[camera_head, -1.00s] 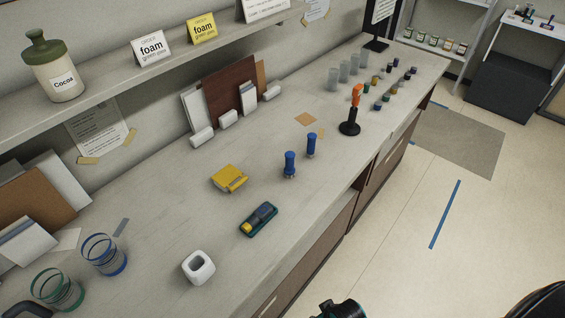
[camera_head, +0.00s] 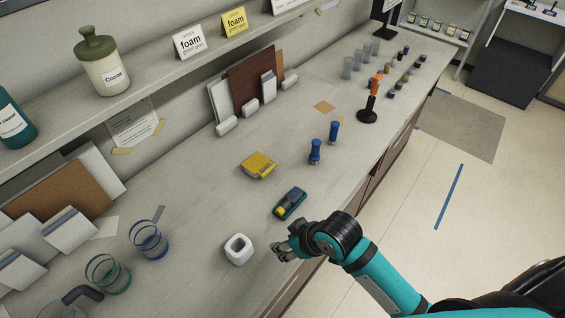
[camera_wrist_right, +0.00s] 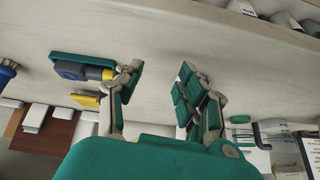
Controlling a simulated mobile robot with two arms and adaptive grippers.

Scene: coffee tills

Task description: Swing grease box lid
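A small yellow box (camera_head: 258,165), which looks like the grease box, sits on the counter left of the two blue upright tools. Its lid looks closed, but the seam is too small to be sure. My right gripper (camera_head: 284,246) hangs near the counter's front edge, apart from the yellow box and nearer to me. In the right wrist view my right gripper (camera_wrist_right: 160,78) has its fingers spread with nothing between them. A yellow shape (camera_wrist_right: 86,100), likely the box, shows beyond the left finger. My left gripper is not in view.
A dark blue and yellow tool on a teal tray (camera_head: 290,204) lies between my right gripper and the yellow box. A white square cup (camera_head: 238,249) stands just left of the gripper. Blue tools (camera_head: 315,151) stand right of the box. Ringed glasses (camera_head: 149,240) are at left.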

